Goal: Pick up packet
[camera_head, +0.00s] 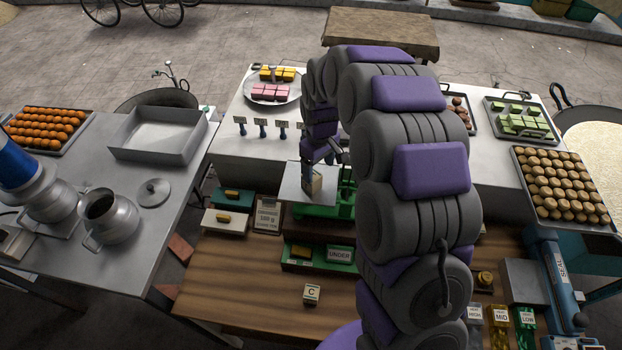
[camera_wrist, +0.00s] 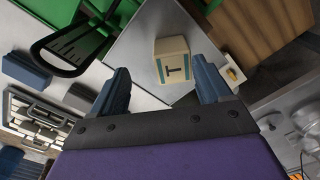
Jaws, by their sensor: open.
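A small cream packet with a teal band and a dark T on its face (camera_wrist: 174,62) lies on the pale square pan of the scale (camera_wrist: 140,45). In the head view the packet (camera_head: 313,183) is on the pan (camera_head: 293,190) of the green scale (camera_head: 325,211). My gripper (camera_wrist: 164,74) is open in the wrist view, one blue-grey finger to each side of the packet's near end. The fingers appear apart from it. In the head view my gripper (camera_head: 318,158) is just above the packet, partly hidden by my arm.
A cream block marked C (camera_head: 311,294) lies on the wooden counter (camera_head: 240,295). An UNDER sign (camera_head: 339,254) stands in a green tray. A teal tray (camera_head: 246,192) and a white tray (camera_head: 240,226) hold small yellow pieces at left. A steel tabletop with pots is further left.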

